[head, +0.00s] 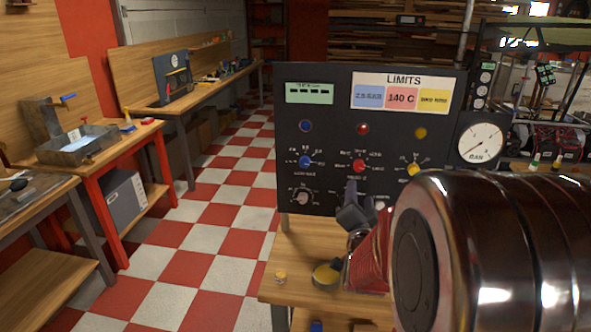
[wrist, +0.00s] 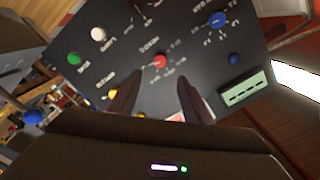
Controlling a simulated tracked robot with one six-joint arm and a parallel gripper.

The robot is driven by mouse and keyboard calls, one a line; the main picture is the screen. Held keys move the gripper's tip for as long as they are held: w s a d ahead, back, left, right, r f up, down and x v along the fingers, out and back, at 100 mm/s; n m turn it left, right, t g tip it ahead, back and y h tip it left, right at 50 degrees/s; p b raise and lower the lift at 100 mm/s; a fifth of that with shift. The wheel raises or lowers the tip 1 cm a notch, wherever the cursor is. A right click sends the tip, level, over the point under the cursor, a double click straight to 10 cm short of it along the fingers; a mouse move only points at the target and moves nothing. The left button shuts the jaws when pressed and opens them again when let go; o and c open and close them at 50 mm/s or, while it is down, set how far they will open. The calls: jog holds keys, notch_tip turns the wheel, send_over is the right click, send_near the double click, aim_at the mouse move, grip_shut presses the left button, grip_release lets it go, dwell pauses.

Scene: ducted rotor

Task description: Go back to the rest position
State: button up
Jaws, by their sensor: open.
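My gripper (wrist: 152,98) shows in the wrist view with its two dark fingers apart and nothing between them. It points at the dark control panel (wrist: 100,65), with the red knob (wrist: 160,62) just beyond the fingertips. In the head view my gripper (head: 352,197) is in front of the lower part of the panel (head: 330,130), below the red knob (head: 359,166). My large dark arm link hides the lower right of the head view. I cannot tell how far the fingertips are from the panel.
The panel stands on a wooden bench (head: 300,262) and also carries a blue knob (head: 305,161), a yellow knob (head: 413,170) and a gauge (head: 480,142). A small yellow-topped round item (head: 326,275) lies on the bench. Checkered floor (head: 215,215) lies open to the left.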

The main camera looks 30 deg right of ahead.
notch_tip(320, 180, down, 10)
jog(key=s+a+n+g+y, duration=0.1)
jog(key=a+n+g+y, duration=0.1)
jog(key=n+g+y, duration=0.15)
jog(key=s+a+f+n+g+y, duration=0.3)
jog(key=s+a, duration=0.1)
jog(key=a, duration=0.3)
jog(key=s+a+r+n+g+y, duration=0.1)
jog(key=s+a+r+n+y, duration=0.1)
jog(key=s+a+r+n, duration=0.2)
jog(key=s+a+r+n+g+y, duration=0.1)
jog(key=s+a+r+n, duration=0.4)
jog(key=s+a, duration=0.6)
jog(key=a+r+y, duration=0.1)
jog(key=a, duration=0.5)
jog(key=shift+g, duration=0.35)
jog(key=shift+r, duration=0.1)
jog(key=shift+c, duration=0.6)
